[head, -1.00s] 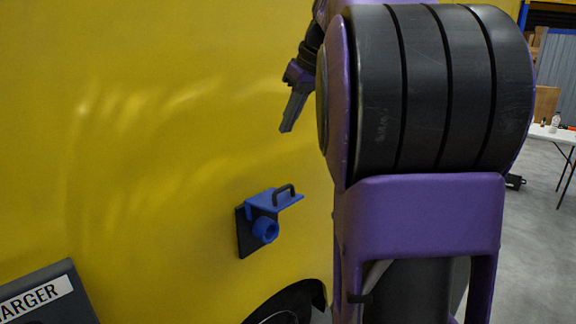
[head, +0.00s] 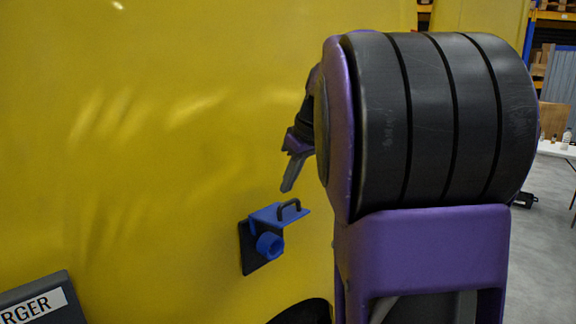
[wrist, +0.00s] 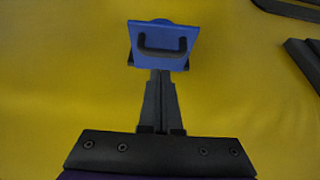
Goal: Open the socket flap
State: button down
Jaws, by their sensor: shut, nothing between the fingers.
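The blue socket flap (head: 268,215) with its dark handle (head: 289,207) sticks out from the yellow panel, roughly level, above the round blue socket (head: 270,245). The socket's front is uncovered in the head view. In the wrist view the flap (wrist: 163,36) shows face on, with its handle (wrist: 162,47) across it. My gripper (head: 286,189) is shut and empty, pointing down just above the flap's handle. In the wrist view its fingertips (wrist: 159,74) appear close below the flap's near edge; I cannot tell whether they touch it.
The yellow panel (head: 150,150) fills the left and middle. A grey charger box (head: 45,300) stands at the lower left. A dark wheel arch (head: 303,312) lies below the socket. A white table (head: 558,148) stands at the far right.

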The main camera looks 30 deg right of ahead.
aim_at(294, 217)
jog(key=shift+s+d+f, duration=0.1)
jog(key=shift+s+f, duration=0.15)
jog(key=shift+f, duration=0.4)
jog(key=shift+f, duration=0.1)
jog(key=b, duration=0.1)
jog(key=f+b, duration=0.1)
jog(key=shift+s+d+t+b, duration=0.15)
jog(key=shift+s+t+b, duration=0.15)
jog(key=shift+b, duration=0.05)
jog(key=shift+s+d+f+t+b, duration=0.15)
jog(key=shift+s+f+t+b, duration=0.3)
jog(key=shift+b, duration=0.65)
jog(key=shift+s+d+f+b, duration=0.15)
jog(key=shift+s+f+b, duration=0.1)
jog(key=shift+s+b, duration=0.15)
jog(key=shift+s+d+f+b, duration=0.15)
jog(key=shift+s+f+b, duration=0.1)
jog(key=shift+s, duration=0.2)
